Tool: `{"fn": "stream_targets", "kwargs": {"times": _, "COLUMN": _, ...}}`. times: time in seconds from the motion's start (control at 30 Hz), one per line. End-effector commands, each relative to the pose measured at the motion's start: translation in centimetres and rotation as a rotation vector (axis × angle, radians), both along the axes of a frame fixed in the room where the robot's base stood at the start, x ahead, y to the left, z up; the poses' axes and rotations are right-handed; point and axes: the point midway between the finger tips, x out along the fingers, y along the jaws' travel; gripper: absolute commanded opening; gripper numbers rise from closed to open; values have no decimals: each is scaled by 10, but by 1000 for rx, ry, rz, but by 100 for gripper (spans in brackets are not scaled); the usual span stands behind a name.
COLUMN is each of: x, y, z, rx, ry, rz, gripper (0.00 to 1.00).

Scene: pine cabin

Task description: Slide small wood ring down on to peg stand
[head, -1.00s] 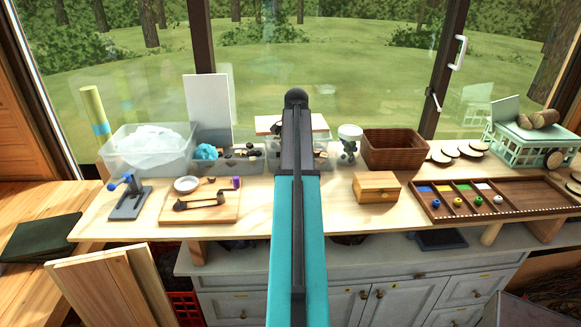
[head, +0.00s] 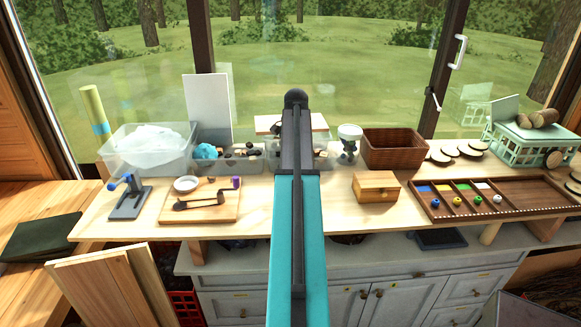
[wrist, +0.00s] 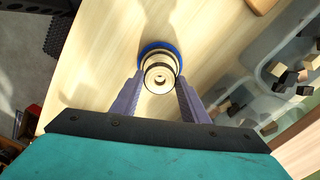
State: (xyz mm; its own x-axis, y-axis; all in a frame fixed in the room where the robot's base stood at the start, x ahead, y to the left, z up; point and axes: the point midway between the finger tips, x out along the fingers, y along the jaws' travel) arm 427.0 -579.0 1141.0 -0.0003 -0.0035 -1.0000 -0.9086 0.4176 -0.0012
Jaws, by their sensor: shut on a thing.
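In the wrist view my gripper (wrist: 159,82) is shut on the small wood ring (wrist: 160,64), one finger on each side of it. The ring is pale, with dark edges, and appears centred over the peg stand. A blue round part of the stand (wrist: 146,49) shows below and around it. A small round end with a dark centre shows in the middle of the ring. I cannot tell how far down the ring sits. In the head view my arm hides the gripper, ring and stand.
In the wrist view clear bins (wrist: 232,88) with wood blocks lie to the right. In the head view a wooden box (head: 377,187) and a sorting tray (head: 490,199) stand right of my arm. A board (head: 201,205) with a dark spoon-like tool lies left.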

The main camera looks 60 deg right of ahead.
Motion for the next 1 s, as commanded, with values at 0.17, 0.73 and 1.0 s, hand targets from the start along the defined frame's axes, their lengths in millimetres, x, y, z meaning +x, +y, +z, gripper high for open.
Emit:
{"fn": "stream_targets", "kwargs": {"times": 0.17, "x": 0, "y": 0, "z": -4, "rx": 0, "ry": 0, "rz": 0, "gripper": 14}}
{"fn": "stream_targets", "kwargs": {"times": 0.73, "x": 0, "y": 0, "z": -15, "rx": 0, "ry": 0, "rz": 0, "gripper": 14}}
{"fn": "stream_targets", "kwargs": {"times": 1.0, "x": 1, "y": 1, "z": -21, "rx": 0, "ry": 1, "rz": 1, "gripper": 14}}
